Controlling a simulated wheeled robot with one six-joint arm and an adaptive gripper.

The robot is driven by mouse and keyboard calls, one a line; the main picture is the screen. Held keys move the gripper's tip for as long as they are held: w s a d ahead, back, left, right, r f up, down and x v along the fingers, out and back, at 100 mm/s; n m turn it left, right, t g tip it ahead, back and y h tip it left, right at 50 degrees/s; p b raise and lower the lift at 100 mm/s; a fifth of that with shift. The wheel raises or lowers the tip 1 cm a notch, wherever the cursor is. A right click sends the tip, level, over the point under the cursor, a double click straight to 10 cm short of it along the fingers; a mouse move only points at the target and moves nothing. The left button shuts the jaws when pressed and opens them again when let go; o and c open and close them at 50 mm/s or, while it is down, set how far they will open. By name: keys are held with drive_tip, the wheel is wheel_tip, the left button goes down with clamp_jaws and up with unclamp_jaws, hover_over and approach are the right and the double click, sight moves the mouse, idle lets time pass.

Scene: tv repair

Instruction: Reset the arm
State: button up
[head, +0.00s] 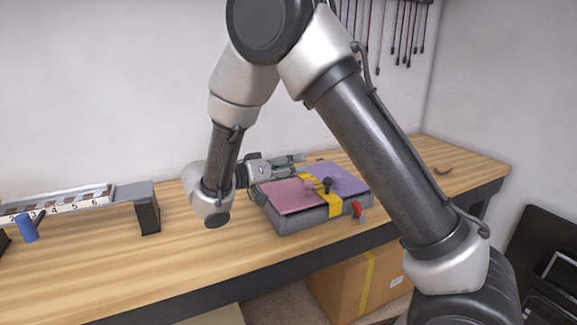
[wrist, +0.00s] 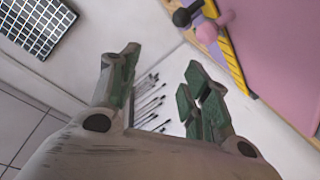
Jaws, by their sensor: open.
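My gripper (head: 298,166) is open and empty in the head view, level and pointing right, over the back left part of a grey case. In the wrist view my gripper (wrist: 163,62) shows two spread green-padded fingers with nothing between them. The grey case (head: 287,224) has a pink and purple top with a yellow strip (head: 311,172). A black knob (head: 327,184) and a pink knob (head: 309,186) stand on it. Both the black knob (wrist: 182,17) and the pink knob (wrist: 207,32) also show in the wrist view, apart from the fingers.
The case sits on a wooden workbench (head: 100,270). A numbered rack (head: 70,203) and a blue cylinder (head: 26,228) are at the left. A red part (head: 356,209) is at the case's right side. A cardboard box (head: 350,285) is below. Cables (head: 405,35) hang on the wall.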

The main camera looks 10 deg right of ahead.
drive_tip(key=s+d+f+n+g+y, duration=0.5)
drive_tip(key=s+d+n+g+y, duration=0.15)
drive_tip(key=s+n, duration=0.45)
drive_tip(key=s+d+r+m+t+y, duration=0.3)
drive_tip(key=s+d+r+y, duration=0.6)
drive_tip(key=s, duration=0.6)
wheel_tip(320, 180, up, 4)
drive_tip(key=d+t, duration=0.2)
drive_tip(key=shift+s+m+t+y, duration=0.15)
drive_tip(key=shift+m+t+y, duration=0.15)
drive_tip(key=shift+t+y, duration=0.05)
drive_tip(key=shift+d+f, duration=0.1)
drive_tip(key=shift+d, duration=0.05)
